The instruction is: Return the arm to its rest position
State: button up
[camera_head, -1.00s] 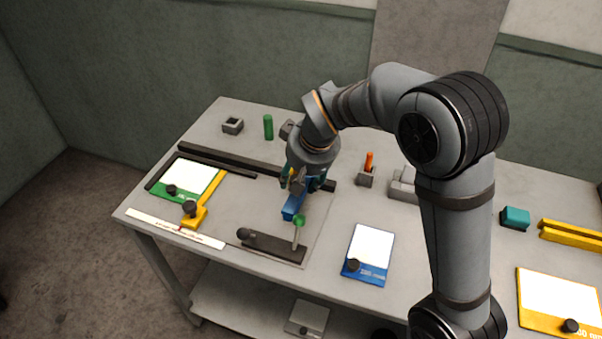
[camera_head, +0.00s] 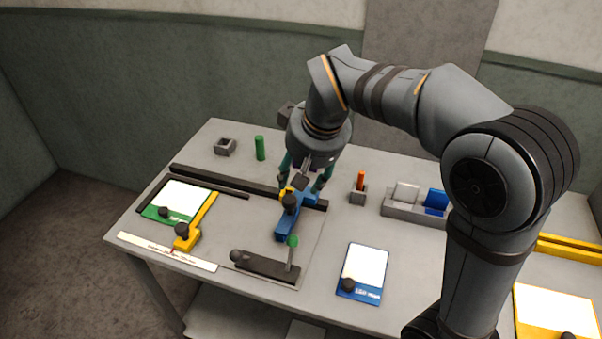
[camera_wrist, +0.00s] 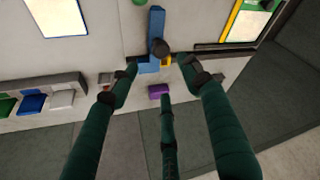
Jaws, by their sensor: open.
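My gripper (camera_head: 303,188) hangs above the rear end of a blue part (camera_head: 284,226) with a black knob (camera_head: 290,203). Its green fingers are spread and empty, with a gap above the knob. In the wrist view my gripper (camera_wrist: 160,68) also shows open, its fingers apart around nothing. The blue part (camera_wrist: 156,20) and its knob (camera_wrist: 158,47) lie beyond the fingertips there. A small yellow piece (camera_wrist: 167,60) shows beside the blue part. My arm arches over the table from the right.
A dark fence bar (camera_head: 225,180) runs along the back. A green cylinder (camera_head: 260,148), an orange-handled tool in a grey block (camera_head: 358,197) and a grey rack (camera_head: 402,208) stand nearby. A clamp with a green knob (camera_head: 292,241) is in front. A blue-edged card (camera_head: 362,272) lies to the right.

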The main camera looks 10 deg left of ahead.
aim_at(287, 198)
dwell(0.3)
jog(key=x, duration=1.1)
jog(key=shift+a+f, duration=0.1)
jog(key=shift+f, duration=0.3)
jog(key=shift+w+a+f, duration=0.1)
jog(key=shift+f, duration=0.05)
jog(key=shift+w+a, duration=0.1)
jog(key=shift+a, duration=0.4)
